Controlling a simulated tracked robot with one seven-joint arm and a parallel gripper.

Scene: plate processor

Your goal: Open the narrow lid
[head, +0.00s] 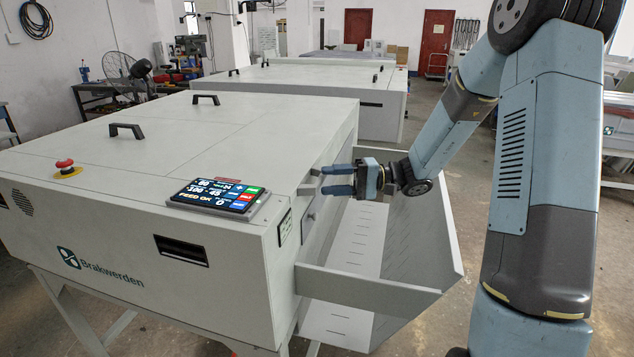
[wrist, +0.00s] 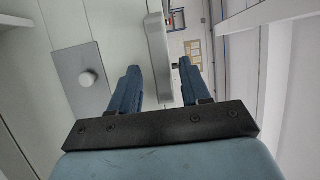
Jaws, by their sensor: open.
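My gripper (head: 322,180) is at the machine's right side, above the open side tray, with its fingers pointing left at the machine. Its fingers are apart, and nothing is seen clamped between them. In the wrist view a pale bar handle (wrist: 157,50) lies ahead, lined up with the gap between the fingertips (wrist: 160,66); contact cannot be told. The handle (head: 307,190) shows partly in the head view, by the machine's upper right edge. The narrow lid appears to be the pale strip (head: 262,160) along that edge, lying flat and shut; its exact outline is hard to tell.
A control screen (head: 217,195) and a red emergency button (head: 65,166) sit on the machine's top. Two black handles (head: 126,130) stand on the wider lids. The tray's front wall (head: 365,290) and sloping outer wall (head: 425,230) surround space below my gripper. A small knob (wrist: 88,78) is beside the handle.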

